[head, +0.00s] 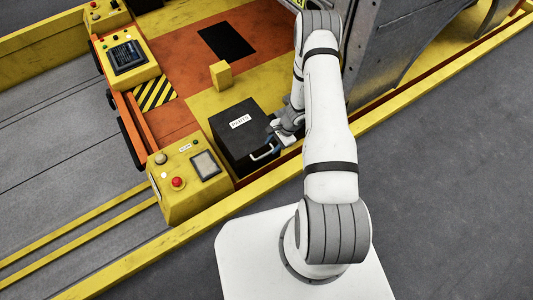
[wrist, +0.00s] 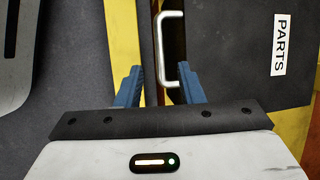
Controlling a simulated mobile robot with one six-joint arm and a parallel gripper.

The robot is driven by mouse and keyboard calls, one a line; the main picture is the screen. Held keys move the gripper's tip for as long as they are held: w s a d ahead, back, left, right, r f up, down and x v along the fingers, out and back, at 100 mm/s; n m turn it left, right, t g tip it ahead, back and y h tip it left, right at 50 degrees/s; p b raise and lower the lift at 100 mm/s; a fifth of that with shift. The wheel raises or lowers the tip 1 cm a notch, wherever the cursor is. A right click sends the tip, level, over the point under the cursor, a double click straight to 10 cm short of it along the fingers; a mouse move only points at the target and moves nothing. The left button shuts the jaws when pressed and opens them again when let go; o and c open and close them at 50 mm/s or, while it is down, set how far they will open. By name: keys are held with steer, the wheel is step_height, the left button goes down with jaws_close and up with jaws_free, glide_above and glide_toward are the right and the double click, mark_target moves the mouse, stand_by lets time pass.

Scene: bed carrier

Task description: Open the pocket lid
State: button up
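The pocket is a black box with a white PARTS label on its flat black lid (head: 236,118); the lid looks shut. In the wrist view the lid (wrist: 235,50) fills the upper right. A silver bar handle (head: 264,154) is on the box's side facing my base, and it also shows in the wrist view (wrist: 161,48). My gripper (wrist: 158,82) is open, its two blue fingers apart with nothing held between them. The handle's lower end appears between the fingers, near the right one; I cannot tell whether they touch. In the head view my gripper (head: 272,136) is beside the box, partly hidden by my wrist.
A yellow block (head: 221,75) and a black square (head: 226,42) lie behind the box. A yellow control box (head: 190,178) with a red button stands left of it. A yellow rail (head: 225,203) runs along the front edge. A grey metal structure (head: 400,40) rises at right.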

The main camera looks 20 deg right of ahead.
mark_target(265, 155)
steer(key=b+x, duration=0.1)
steer(key=x, duration=0.4)
steer(key=shift+a+f, duration=0.15)
steer(key=shift+f, duration=0.2)
steer(key=shift+c, duration=0.4)
jaws_close()
